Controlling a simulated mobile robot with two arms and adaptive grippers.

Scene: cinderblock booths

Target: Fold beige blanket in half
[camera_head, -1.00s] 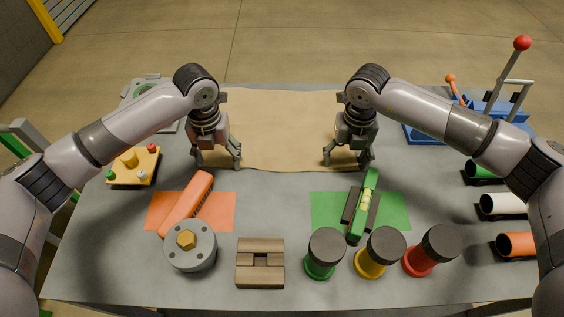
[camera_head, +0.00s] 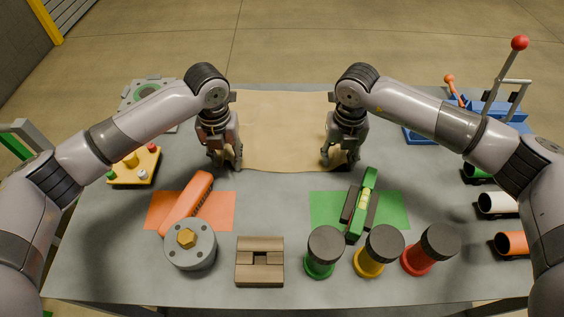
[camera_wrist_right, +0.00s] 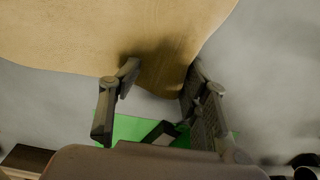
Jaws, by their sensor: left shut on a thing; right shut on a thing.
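The beige blanket (camera_head: 280,130) lies flat on the grey table at the far middle, between my two grippers. My left gripper (camera_head: 228,166) points down at its near left corner and is shut on it. My right gripper (camera_head: 337,164) points down at its near right corner and is shut on it. In the right wrist view the blanket (camera_wrist_right: 110,35) spreads across the top, and its darkened corner runs between the fingers of my right gripper (camera_wrist_right: 158,88). The exact grip of the left fingertips is too small to see.
Nearer on the table (camera_head: 120,260) are an orange tool (camera_head: 187,203) on an orange mat (camera_head: 222,212), a green level (camera_head: 362,205) on a green mat (camera_head: 395,212), a wooden block (camera_head: 260,262) and several capped knobs (camera_head: 324,250). A yellow button box (camera_head: 135,168) is left; a blue lever stand (camera_head: 490,108) is right.

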